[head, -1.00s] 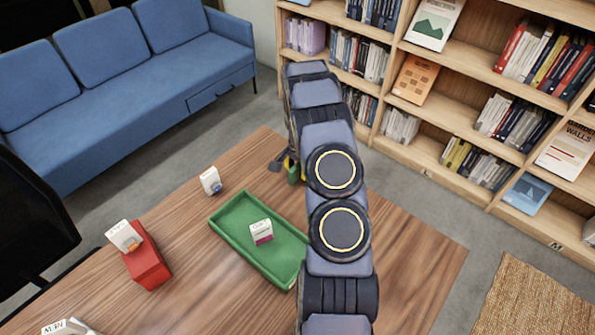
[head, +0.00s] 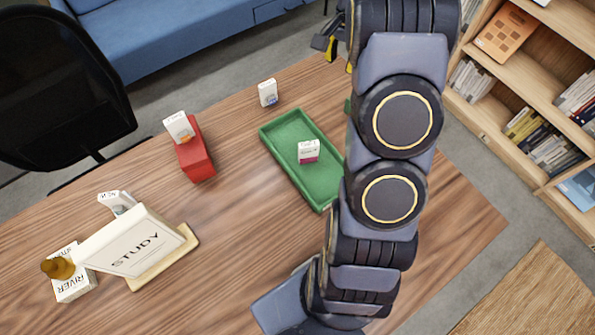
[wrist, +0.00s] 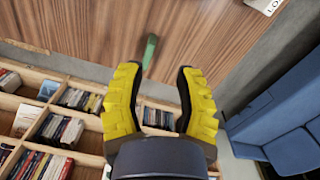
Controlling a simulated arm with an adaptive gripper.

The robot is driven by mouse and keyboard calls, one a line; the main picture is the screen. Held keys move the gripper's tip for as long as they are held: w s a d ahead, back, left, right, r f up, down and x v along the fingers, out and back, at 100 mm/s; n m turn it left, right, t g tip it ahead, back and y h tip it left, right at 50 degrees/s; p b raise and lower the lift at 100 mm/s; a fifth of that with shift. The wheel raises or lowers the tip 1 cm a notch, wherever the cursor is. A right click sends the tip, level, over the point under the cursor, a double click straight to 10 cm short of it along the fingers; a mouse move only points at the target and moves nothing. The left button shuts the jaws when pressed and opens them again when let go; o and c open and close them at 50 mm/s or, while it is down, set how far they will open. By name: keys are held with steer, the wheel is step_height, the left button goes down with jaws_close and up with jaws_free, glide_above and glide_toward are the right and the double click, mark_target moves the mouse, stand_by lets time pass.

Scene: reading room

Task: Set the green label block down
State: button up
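The green label block shows as a narrow green piece on the wooden table (head: 235,235) in the wrist view (wrist: 150,52), ahead of my fingertips and apart from them. In the head view only a sliver of green (head: 347,106) shows at the left edge of my arm, beyond the tray; the rest is hidden. My gripper (wrist: 158,72) has its two yellow fingers spread, with nothing held between them. In the head view my gripper (head: 332,48) is partly hidden by my arm, near the table's far edge. The block's label cannot be read.
A green tray (head: 283,180) holds a white and magenta block (head: 308,152). A small white block (head: 268,92) stands beyond it. Left are a red stand (head: 196,160) with a white block, a STUDY sign (head: 130,243) and a RIVER block (head: 75,285). Bookshelves (head: 530,90) stand right.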

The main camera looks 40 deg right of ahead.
steer(key=s+a+r+n, duration=0.3)
steer(key=s+a+r, duration=0.1)
steer(key=a, duration=0.4)
steer(key=s+a+r+n, duration=0.4)
steer(key=a, duration=0.3)
steer(key=s+a+r+n, duration=0.3)
steer(key=s+a+r, duration=0.15)
steer(key=a, duration=0.35)
steer(key=s+a+n+g, duration=0.1)
steer(key=s+a+n, duration=0.3)
steer(key=s, duration=0.6)
steer(key=shift+a+f+n, duration=0.2)
steer(key=shift+f+n, duration=0.05)
steer(key=shift+n, duration=0.35)
